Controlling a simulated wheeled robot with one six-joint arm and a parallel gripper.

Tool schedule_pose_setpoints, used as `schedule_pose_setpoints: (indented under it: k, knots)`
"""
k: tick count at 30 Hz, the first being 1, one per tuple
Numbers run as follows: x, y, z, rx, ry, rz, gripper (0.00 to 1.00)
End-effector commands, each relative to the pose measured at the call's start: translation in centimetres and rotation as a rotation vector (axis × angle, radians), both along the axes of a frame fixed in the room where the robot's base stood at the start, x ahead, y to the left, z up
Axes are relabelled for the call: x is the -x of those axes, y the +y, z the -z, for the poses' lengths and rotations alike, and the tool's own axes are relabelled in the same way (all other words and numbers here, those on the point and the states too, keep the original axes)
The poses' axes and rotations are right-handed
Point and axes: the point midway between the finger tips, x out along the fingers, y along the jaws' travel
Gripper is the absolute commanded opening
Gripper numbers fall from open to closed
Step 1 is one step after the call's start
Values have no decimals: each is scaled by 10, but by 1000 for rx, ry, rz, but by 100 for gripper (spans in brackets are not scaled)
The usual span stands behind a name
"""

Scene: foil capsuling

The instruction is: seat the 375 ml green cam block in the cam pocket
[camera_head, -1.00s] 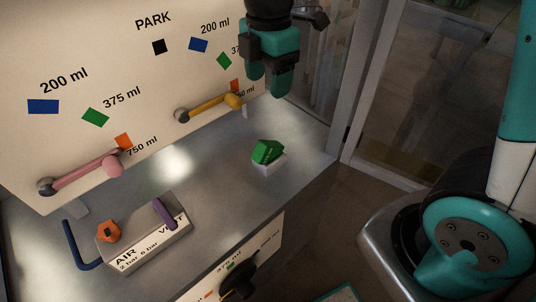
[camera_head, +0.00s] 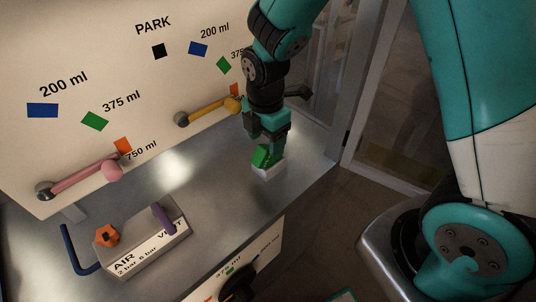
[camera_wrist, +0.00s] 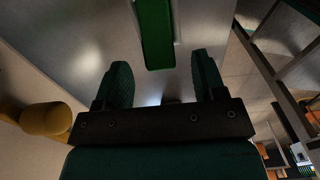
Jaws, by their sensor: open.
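The green cam block (camera_head: 261,157) sits on a small white base (camera_head: 268,172) on the metal bench. In the wrist view the green block (camera_wrist: 155,35) is ahead of the fingertips, between their lines. My gripper (camera_head: 267,143) is just above and behind the block in the head view and partly hides it. In the wrist view my gripper (camera_wrist: 163,80) has its two fingers apart with nothing between them. I cannot tell whether a finger touches the block. I cannot identify the cam pocket in these views.
A white panel with yellow (camera_head: 208,111) and pink (camera_head: 80,180) levers stands behind the bench (camera_head: 215,200). An AIR/VENT box (camera_head: 150,249) with orange knob (camera_head: 107,235) and purple lever (camera_head: 163,217) is at front left. A black knob (camera_head: 237,284) is on the bench front.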

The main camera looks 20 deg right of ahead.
Motion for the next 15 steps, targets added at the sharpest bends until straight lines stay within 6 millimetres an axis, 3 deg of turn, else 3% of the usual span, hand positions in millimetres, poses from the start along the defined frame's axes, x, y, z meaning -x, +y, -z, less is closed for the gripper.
schedule_pose_setpoints:
  k: [6, 14, 15]
  knots:
    - [0, 1, 29, 1, 2, 1, 64]
    - [0, 2, 32, 0, 0, 0, 64]
    - [0, 2, 32, 0, 0, 0, 57]
